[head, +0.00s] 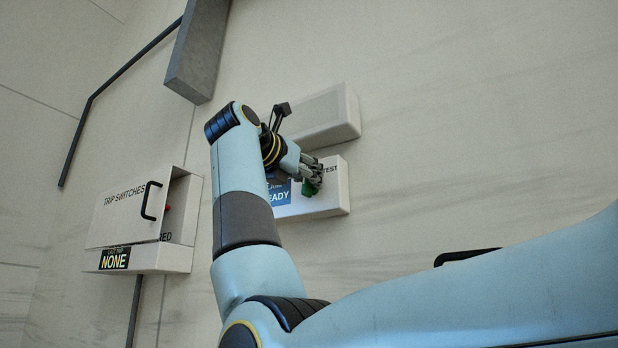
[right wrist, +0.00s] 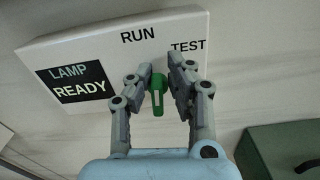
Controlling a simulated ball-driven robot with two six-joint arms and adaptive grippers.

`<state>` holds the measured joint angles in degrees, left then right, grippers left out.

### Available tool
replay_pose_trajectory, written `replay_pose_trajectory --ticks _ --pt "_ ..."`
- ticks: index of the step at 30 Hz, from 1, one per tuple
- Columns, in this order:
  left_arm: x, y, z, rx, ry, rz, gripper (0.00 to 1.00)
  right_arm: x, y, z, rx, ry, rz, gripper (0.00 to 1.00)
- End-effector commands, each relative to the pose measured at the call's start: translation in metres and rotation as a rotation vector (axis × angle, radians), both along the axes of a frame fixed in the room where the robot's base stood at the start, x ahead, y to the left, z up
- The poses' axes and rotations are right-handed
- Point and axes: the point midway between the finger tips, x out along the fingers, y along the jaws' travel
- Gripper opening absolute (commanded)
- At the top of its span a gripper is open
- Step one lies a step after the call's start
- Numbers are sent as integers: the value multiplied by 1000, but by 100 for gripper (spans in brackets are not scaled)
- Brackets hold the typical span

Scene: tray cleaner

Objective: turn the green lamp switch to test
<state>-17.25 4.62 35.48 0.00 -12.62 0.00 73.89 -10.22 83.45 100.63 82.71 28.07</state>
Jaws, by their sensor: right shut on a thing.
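The green lamp switch (right wrist: 157,95) sits on the front of a white box (right wrist: 190,22) marked RUN and TEST, with a dark LAMP READY sign on its left. In the right wrist view the switch stands nearly upright, between the fingers of my right gripper (right wrist: 160,80), which is shut on it. In the head view my right gripper (head: 312,175) is at the white box (head: 325,205), with a bit of the green switch (head: 309,188) showing below the fingers. The RUN label is hidden there; TEST shows beside the fingers. My left gripper is not in view.
A plain pale box (head: 325,115) is on the wall just above. A TRIP SWITCHES box (head: 120,215) with a black handle and a NONE sign is at the left. A dark green box (right wrist: 285,150) shows at the lower right of the right wrist view.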

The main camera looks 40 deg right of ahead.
Motion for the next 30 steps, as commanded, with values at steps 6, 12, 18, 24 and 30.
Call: replay_pose_trajectory --ticks 6,12,18,24,30 --pt "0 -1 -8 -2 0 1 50 -2 0 -1 64 -164 7 0" --pt "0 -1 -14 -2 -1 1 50 -5 -2 -2 137 -340 7 0" --pt "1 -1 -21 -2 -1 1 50 -8 -3 -2 207 -514 9 0" --pt "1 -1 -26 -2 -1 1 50 -11 -4 -4 270 -666 9 0" --pt "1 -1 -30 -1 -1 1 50 -12 -5 -4 317 -781 9 0"
